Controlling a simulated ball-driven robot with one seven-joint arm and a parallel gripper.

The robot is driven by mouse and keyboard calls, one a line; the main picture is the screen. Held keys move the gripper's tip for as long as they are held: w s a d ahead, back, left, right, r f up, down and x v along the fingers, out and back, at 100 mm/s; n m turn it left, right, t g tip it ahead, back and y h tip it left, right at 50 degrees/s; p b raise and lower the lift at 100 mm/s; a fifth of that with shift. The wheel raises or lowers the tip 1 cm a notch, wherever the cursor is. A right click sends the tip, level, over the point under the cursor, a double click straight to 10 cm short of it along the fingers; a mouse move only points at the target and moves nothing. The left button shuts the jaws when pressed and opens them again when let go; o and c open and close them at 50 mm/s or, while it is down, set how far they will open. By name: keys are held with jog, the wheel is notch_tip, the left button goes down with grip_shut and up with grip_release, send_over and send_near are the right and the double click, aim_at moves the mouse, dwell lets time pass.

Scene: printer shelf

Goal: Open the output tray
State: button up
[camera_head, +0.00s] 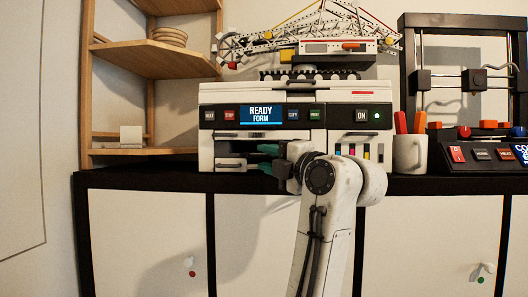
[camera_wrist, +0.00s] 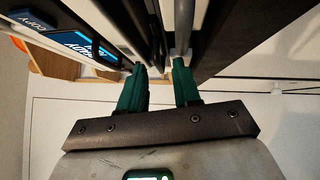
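The white printer (camera_head: 350,97) stands on the black-topped cabinet, with a lit "READY FORM" display (camera_head: 261,114). Its output tray (camera_head: 230,163) appears to be the low front section at lower left, with a dark slot and a grey bar. My gripper (camera_head: 266,158) is in front of this section, coming from the right, and hides its right part. Its two green fingers are apart in the wrist view (camera_wrist: 161,76). A grey bar (camera_wrist: 183,28) lies just beyond the right fingertip there. I cannot tell whether the fingers touch it. Nothing is visibly held.
A white mug (camera_head: 409,155) with orange-handled items stands right of the printer. Farther right is a black-framed machine (camera_head: 462,82). A wooden shelf (camera_head: 160,60) is at left. A crane-like model (camera_head: 330,40) sits above the printer. The cabinet top (camera_head: 140,178) left of the printer is clear.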

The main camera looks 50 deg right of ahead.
jog(key=shift+w+r, duration=0.1)
jog(key=shift+w, duration=0.75)
grip_shut()
jog(key=shift+d, duration=0.1)
dwell(0.8)
